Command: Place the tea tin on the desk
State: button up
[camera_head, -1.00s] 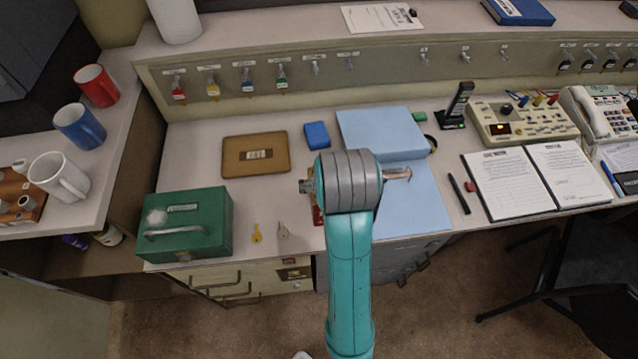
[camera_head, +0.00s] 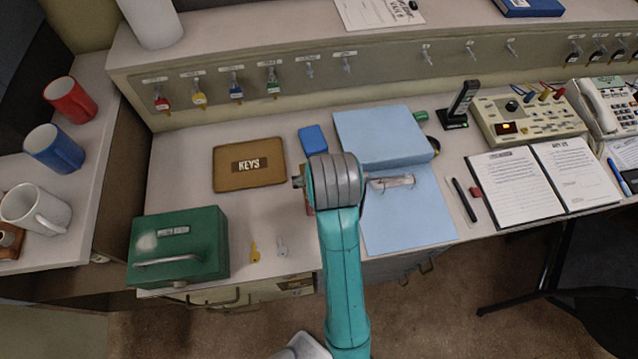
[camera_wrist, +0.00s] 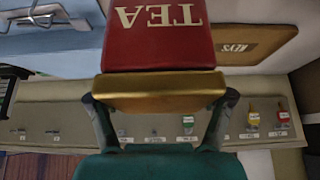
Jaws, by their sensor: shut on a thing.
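The tea tin (camera_wrist: 155,48) is red with a gold lid (camera_wrist: 160,85) and shows large in the wrist view, its TEA lettering upside down. My gripper (camera_wrist: 160,100) is shut on the tin, with one finger at each side of the gold lid. In the head view my arm hides the gripper and nearly all of the tin; only a small red patch shows beside the arm. The desk (camera_head: 185,175) is pale grey, and my arm reaches over its front edge. I cannot tell whether the tin touches the desk.
A brown KEYS tray (camera_head: 249,165), a blue box (camera_head: 313,139) and blue folders (camera_head: 385,137) surround the arm. Bare desk shows between tray and cash box.

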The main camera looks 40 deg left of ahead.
jog(key=shift+f, duration=1.8)
jog(key=shift+f, duration=0.1)
jog(key=o, duration=1.2)
